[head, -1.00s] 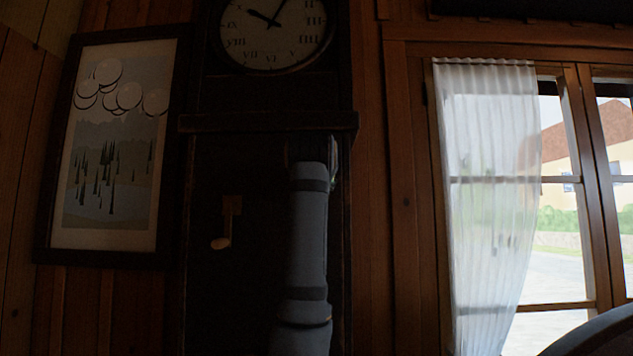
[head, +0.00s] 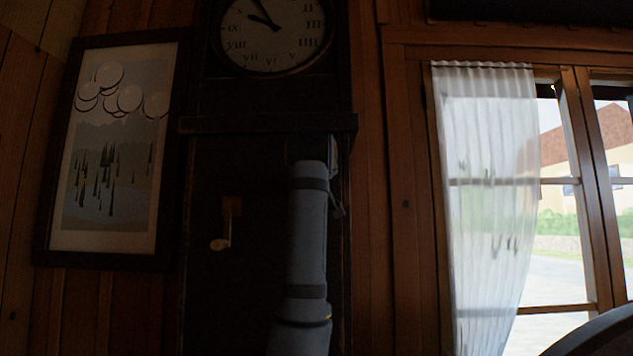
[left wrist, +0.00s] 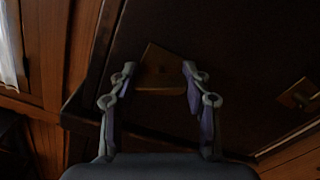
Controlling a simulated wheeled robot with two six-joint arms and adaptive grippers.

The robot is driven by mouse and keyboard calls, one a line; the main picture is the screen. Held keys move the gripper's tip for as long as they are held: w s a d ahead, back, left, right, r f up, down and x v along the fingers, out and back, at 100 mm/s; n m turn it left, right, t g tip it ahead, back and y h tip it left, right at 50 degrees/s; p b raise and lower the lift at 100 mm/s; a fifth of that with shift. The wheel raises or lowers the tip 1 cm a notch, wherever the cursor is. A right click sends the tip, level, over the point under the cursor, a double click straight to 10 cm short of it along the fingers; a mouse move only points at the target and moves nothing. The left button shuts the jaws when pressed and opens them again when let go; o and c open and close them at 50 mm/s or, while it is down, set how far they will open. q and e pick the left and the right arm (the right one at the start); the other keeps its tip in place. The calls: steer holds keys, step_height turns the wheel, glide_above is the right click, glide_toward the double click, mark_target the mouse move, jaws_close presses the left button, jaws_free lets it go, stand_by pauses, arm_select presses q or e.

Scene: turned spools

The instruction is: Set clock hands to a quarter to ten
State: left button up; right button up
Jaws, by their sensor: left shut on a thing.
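The clock face (head: 288,45) is at the top of the head view, its upper edge cut off. The thick hour hand (head: 263,20) points near ten. The long minute hand (head: 267,12) points up and left, near eleven. My left gripper (left wrist: 160,70) is shut on a small brown piece (left wrist: 158,80) on the dark clock case (head: 262,165). Its two fingers stand on either side of that piece in the left wrist view. In the head view my forearm hides most of the grip. My right gripper is not in view.
A small crank (head: 222,240) hangs from a plate on the case front, left of my arm. A framed picture (head: 112,150) hangs on the left wall. A curtained window (head: 487,200) is on the right.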

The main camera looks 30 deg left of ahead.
arm_select(q)
steer(key=n, duration=0.6)
steer(key=shift+n, duration=0.3)
steer(key=n, duration=0.6)
steer(key=shift+f, duration=0.1)
stand_by(0.3)
steer(key=o, duration=1.2)
steer(key=shift+s, duration=0.1)
steer(key=shift+s+d, duration=0.1)
steer(key=v, duration=1.1)
steer(key=shift+s+d, duration=0.1)
steer(key=shift+s, duration=0.25)
